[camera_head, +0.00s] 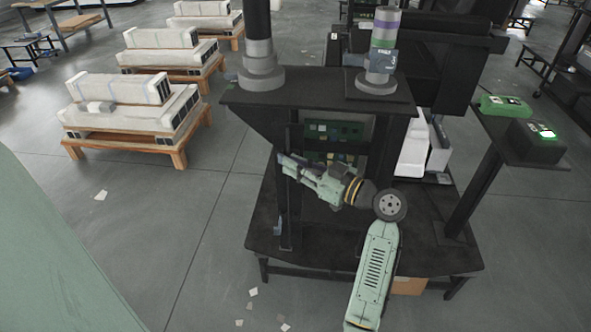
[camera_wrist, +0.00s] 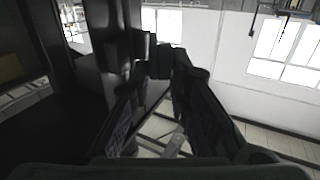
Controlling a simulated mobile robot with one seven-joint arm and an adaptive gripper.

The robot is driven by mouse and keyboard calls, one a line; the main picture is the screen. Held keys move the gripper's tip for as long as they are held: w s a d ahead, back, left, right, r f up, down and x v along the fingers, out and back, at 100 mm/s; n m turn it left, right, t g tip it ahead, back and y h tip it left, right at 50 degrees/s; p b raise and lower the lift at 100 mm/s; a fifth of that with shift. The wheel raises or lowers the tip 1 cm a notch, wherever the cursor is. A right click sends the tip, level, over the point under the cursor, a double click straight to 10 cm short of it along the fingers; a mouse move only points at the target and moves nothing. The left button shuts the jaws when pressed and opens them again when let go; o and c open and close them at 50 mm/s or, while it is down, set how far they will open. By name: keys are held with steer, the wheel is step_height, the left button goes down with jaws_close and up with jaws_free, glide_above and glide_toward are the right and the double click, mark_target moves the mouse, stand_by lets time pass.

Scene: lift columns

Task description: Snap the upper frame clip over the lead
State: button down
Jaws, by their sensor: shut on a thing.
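My gripper (camera_head: 284,160) reaches left from my arm to the upper part of a dark upright frame (camera_head: 284,195) under the black bench top. In the wrist view my gripper (camera_wrist: 158,66) has its two dark fingers closing in on a small dark piece (camera_wrist: 157,57) between the tips, beside a dark upright (camera_wrist: 112,45). This piece looks like the upper clip, but it is too dark to tell whether it is open or snapped. The lead cannot be told apart from the dark frame in either view. A small grey-blue part (camera_head: 278,226) sits lower on the frame.
The black bench top (camera_head: 315,97) hangs over my gripper and carries two column units (camera_head: 262,62) (camera_head: 382,55). Green circuit boards (camera_head: 335,131) are behind my wrist. A side shelf (camera_head: 515,147) holds green devices. Open floor (camera_head: 215,215) lies left of the bench.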

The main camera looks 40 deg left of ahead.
steer(key=shift+w+n+g+h+b, duration=0.25)
steer(key=shift+n+g+b, duration=0.35)
steer(key=shift+g+b, duration=0.3)
steer(key=shift+w+n+g+h+b, duration=0.2)
steer(key=shift+n+g+b, duration=0.4)
steer(key=shift+g+b, duration=0.25)
steer(key=c, duration=1.7)
jaws_free()
steer(key=shift+o, duration=0.2)
steer(key=shift+w+d, duration=0.1)
steer(key=shift+w, duration=0.05)
steer(key=v, duration=0.7)
steer(key=shift+d, duration=0.35)
steer(key=shift+w, duration=0.1)
steer(key=shift+c, duration=0.3)
